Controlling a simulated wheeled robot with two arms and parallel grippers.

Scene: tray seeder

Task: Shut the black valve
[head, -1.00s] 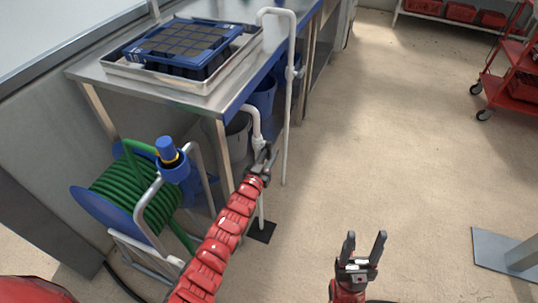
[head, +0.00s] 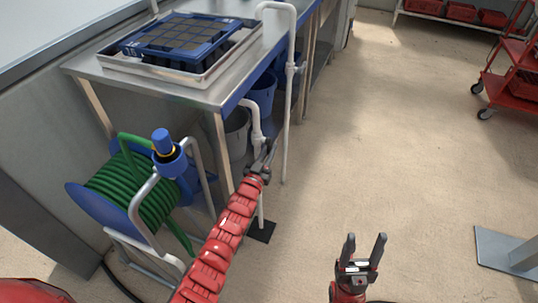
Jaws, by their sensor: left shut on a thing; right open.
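A short white standpipe (head: 256,122) with a bent top stands beside the steel table's leg on a dark foot plate. The black valve is on this standpipe, largely hidden by my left gripper. My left gripper (head: 265,160), at the end of the red arm, is shut on the valve's dark handle. The handle blends with the dark fingers, so its exact angle cannot be told. My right gripper (head: 363,250) is open and empty, pointing up above the bare floor at the lower right.
A steel table (head: 190,93) carries a white tray (head: 215,72) with a blue seed tray. A taller white pipe (head: 288,110) rises just right of the standpipe. A green hose reel (head: 75,208) stands left of my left arm. A red cart (head: 510,93) is far right; the middle floor is clear.

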